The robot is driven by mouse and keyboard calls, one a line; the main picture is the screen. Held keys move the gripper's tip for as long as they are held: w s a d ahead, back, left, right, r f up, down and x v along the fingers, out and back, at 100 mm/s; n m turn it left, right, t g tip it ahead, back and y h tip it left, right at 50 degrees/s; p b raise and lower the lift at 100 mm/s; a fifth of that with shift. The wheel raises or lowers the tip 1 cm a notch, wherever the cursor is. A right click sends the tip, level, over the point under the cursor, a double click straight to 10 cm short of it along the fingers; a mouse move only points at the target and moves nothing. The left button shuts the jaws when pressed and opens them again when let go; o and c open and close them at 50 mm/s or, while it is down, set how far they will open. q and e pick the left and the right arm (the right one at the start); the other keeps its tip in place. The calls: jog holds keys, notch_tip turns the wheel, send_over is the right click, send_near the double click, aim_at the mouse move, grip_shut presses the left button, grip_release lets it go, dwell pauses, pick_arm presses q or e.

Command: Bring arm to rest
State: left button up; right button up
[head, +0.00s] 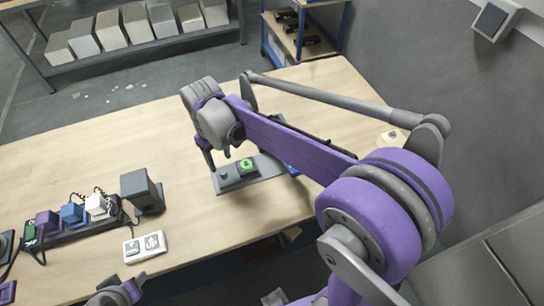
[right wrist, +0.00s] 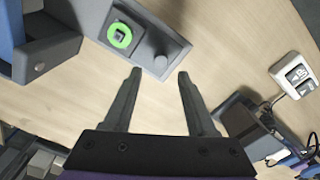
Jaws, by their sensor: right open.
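My right arm, purple and grey, reaches from the lower right of the head view over the wooden table (head: 290,92). My right gripper (head: 222,158) hangs above the table near a grey control box with a green-ringed button (head: 246,165). In the right wrist view the two dark fingers of the right gripper (right wrist: 159,74) are apart with nothing between them. The green-ringed button (right wrist: 120,36) and a grey knob (right wrist: 155,66) lie just beyond the fingertips. A grey and purple part, apparently of my left arm, shows at the bottom edge; no left fingers can be made out.
A white two-switch panel (head: 145,246) and a dark box-shaped device (head: 141,190) stand on the table's left. Beside them is a rack with purple, blue and white plugs (head: 72,213). A blue object lies partly behind my right arm. The table's far left is clear.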

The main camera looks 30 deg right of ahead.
dwell(0.3)
jog(key=s+d+m+t, duration=0.1)
jog(key=s, duration=0.4)
jog(key=s+d+f+m+t, duration=0.1)
jog(key=s+t, duration=0.1)
jog(key=s, duration=0.4)
jog(key=s+d+f+m+t, duration=0.1)
jog(key=s+t, duration=0.1)
jog(key=s, duration=0.3)
jog(key=shift+s+d, duration=0.1)
jog(key=shift+s, duration=0.25)
jog(key=shift+s+f+t, duration=0.1)
jog(key=shift+s+t, duration=0.1)
jog(key=shift+t, duration=0.1)
dwell(0.4)
